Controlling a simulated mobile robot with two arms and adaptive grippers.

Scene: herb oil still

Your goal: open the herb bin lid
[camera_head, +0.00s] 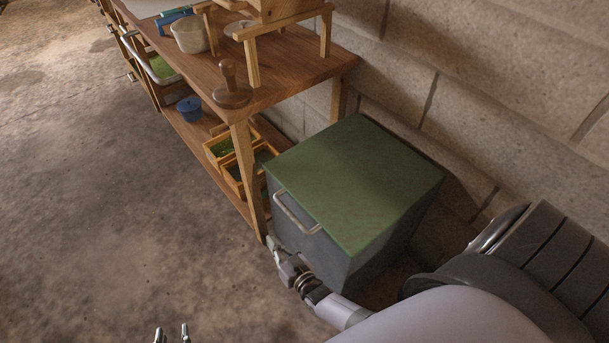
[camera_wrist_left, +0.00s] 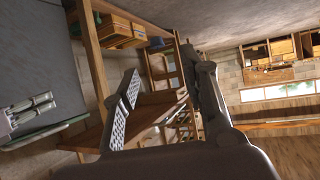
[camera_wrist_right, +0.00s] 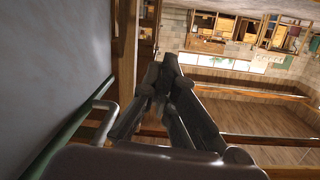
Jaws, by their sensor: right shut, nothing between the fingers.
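The herb bin (camera_head: 310,255) is a dark grey box on the floor against the wall. Its green lid (camera_head: 355,180) lies flat and closed on it. A pale bar handle (camera_head: 296,212) sits at the lid's front edge; it also shows in the right wrist view (camera_wrist_right: 101,122), left of the fingers. My right gripper (camera_head: 272,243) is shut and empty, just in front of the bin and a little below the handle, seemingly not touching it. My left gripper (camera_head: 171,333) is at the bottom edge of the head view, its fingers apart and empty in the left wrist view (camera_wrist_left: 168,98).
A wooden workbench (camera_head: 285,60) stands behind and left of the bin, with a wooden knobbed tool (camera_head: 231,88) on top. Its lower shelf holds small wooden crates (camera_head: 222,148) and a blue pot (camera_head: 189,108). The concrete floor (camera_head: 110,230) at left is clear.

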